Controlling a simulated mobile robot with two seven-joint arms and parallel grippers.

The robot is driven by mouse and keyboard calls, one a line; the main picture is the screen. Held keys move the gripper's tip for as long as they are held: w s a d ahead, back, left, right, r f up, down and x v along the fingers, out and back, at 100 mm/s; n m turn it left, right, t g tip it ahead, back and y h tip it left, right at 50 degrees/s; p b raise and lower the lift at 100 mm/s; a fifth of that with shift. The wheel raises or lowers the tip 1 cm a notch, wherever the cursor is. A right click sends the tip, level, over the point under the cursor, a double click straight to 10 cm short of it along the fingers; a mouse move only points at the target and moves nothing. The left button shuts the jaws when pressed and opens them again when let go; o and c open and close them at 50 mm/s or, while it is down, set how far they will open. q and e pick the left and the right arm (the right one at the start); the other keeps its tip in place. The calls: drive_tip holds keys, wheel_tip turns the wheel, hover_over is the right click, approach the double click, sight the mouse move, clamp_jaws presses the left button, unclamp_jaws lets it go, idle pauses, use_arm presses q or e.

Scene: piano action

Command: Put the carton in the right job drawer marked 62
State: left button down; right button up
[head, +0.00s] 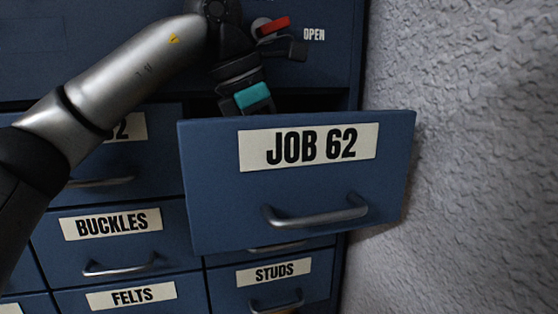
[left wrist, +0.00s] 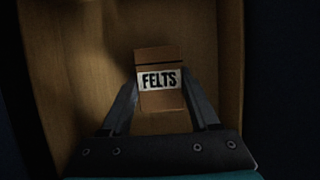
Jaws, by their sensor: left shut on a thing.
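The drawer marked JOB 62 (head: 222,190) is pulled out at the right of the blue cabinet. My left gripper (left wrist: 161,92) reaches down into it from above; in the head view its teal part (head: 252,97) shows just behind the drawer front, which hides the fingers. In the left wrist view a brown carton (left wrist: 160,102) with a FELTS label sits between the two fingers, which are shut on it. The drawer's wooden inside (left wrist: 90,50) surrounds it. I cannot tell whether the carton touches the drawer floor. My right gripper is not in view.
Shut drawers marked BUCKLES (head: 177,240), FELTS (head: 190,296) and STUDS (head: 322,278) are around and below. My left arm partly covers another drawer label ending in 2 (head: 134,126). A red piece (head: 273,26) shows near the word OPEN. A rough grey wall (head: 470,150) stands close on the right.

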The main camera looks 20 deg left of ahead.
use_arm(q)
drive_tip(key=shift+f, duration=0.1)
drive_tip(key=shift+c, duration=2.1)
unclamp_jaws()
drive_tip(key=shift+a+r, duration=0.15)
drive_tip(key=shift+r, duration=0.3)
drive_tip(key=v, duration=1.1)
drive_tip(key=shift+s+p, duration=0.2)
drive_tip(key=shift+p, duration=0.2)
drive_tip(key=shift+a+r, duration=0.1)
